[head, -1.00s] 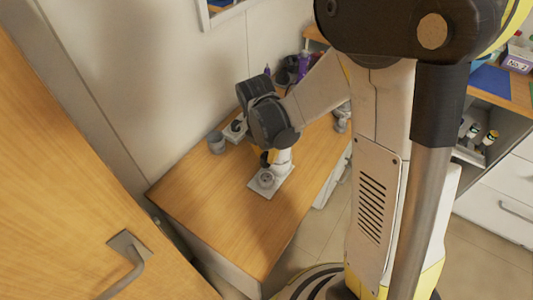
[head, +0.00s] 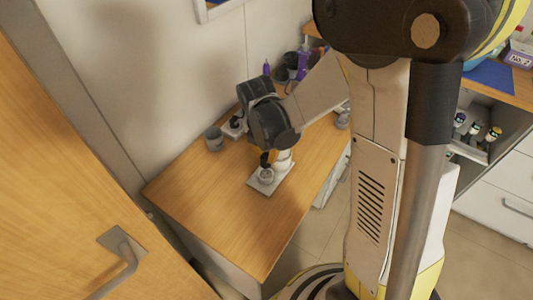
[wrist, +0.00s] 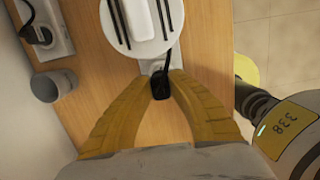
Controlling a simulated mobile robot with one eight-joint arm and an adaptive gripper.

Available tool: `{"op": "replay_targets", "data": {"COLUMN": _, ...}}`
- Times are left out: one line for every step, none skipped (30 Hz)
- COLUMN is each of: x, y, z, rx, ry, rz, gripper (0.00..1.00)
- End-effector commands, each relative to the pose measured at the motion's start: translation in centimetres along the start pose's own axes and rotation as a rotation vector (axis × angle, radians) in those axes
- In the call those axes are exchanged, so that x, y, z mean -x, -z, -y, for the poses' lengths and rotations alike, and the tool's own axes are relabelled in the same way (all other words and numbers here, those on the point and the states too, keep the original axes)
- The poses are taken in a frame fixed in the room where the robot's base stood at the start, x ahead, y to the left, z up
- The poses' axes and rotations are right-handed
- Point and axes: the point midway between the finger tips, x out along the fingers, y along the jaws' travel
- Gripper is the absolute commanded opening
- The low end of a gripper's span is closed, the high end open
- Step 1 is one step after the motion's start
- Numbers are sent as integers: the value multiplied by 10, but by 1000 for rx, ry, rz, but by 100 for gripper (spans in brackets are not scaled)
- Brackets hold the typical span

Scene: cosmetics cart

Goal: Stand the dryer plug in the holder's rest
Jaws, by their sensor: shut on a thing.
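My gripper (wrist: 161,84) is shut on the black dryer plug (wrist: 160,88), with a black cord running up from it. In the head view my gripper (head: 270,160) is low over the desk, partly hidden by my arm. In the wrist view the holder's white round top with dark slots (wrist: 140,18) lies just beyond the fingertips, and the rest is mostly hidden.
A grey cup (head: 214,139) stands near the wall and also shows in the wrist view (wrist: 52,84). A white socket block (wrist: 50,22) with a black plug is beside it. Purple bottles (head: 303,66) stand at the back. The desk's near left is clear.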

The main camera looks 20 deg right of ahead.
Motion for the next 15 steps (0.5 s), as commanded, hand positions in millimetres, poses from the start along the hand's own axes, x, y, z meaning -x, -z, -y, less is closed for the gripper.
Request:
{"op": "replay_targets", "data": {"x": -10, "y": 2, "z": 0, "rx": 0, "ry": 0, "rz": 0, "gripper": 0}}
{"op": "replay_targets", "data": {"x": -13, "y": 2, "z": 0, "rx": 0, "ry": 0, "rz": 0, "gripper": 0}}
{"op": "replay_targets", "data": {"x": -16, "y": 3, "z": 0, "rx": 0, "ry": 0, "rz": 0, "gripper": 0}}
{"op": "replay_targets", "data": {"x": -19, "y": 3, "z": 0, "rx": 0, "ry": 0, "rz": 0, "gripper": 0}}
{"op": "replay_targets", "data": {"x": -21, "y": 3, "z": 0, "rx": 0, "ry": 0, "rz": 0, "gripper": 0}}
{"op": "replay_targets", "data": {"x": -24, "y": 4, "z": 0, "rx": 0, "ry": 0, "rz": 0, "gripper": 0}}
{"op": "replay_targets", "data": {"x": -25, "y": 4, "z": 0, "rx": 0, "ry": 0, "rz": 0, "gripper": 0}}
{"op": "replay_targets", "data": {"x": -26, "y": 4, "z": 0, "rx": 0, "ry": 0, "rz": 0, "gripper": 0}}
{"op": "replay_targets", "data": {"x": -27, "y": 4, "z": 0, "rx": 0, "ry": 0, "rz": 0, "gripper": 0}}
{"op": "replay_targets", "data": {"x": -27, "y": 4, "z": 0, "rx": 0, "ry": 0, "rz": 0, "gripper": 0}}
{"op": "replay_targets", "data": {"x": -28, "y": 4, "z": 0, "rx": 0, "ry": 0, "rz": 0, "gripper": 0}}
{"op": "replay_targets", "data": {"x": -28, "y": 4, "z": 0, "rx": 0, "ry": 0, "rz": 0, "gripper": 0}}
{"op": "replay_targets", "data": {"x": -27, "y": 4, "z": 0, "rx": 0, "ry": 0, "rz": 0, "gripper": 0}}
{"op": "replay_targets", "data": {"x": -27, "y": 4, "z": 0, "rx": 0, "ry": 0, "rz": 0, "gripper": 0}}
{"op": "replay_targets", "data": {"x": -27, "y": 4, "z": 0, "rx": 0, "ry": 0, "rz": 0, "gripper": 0}}
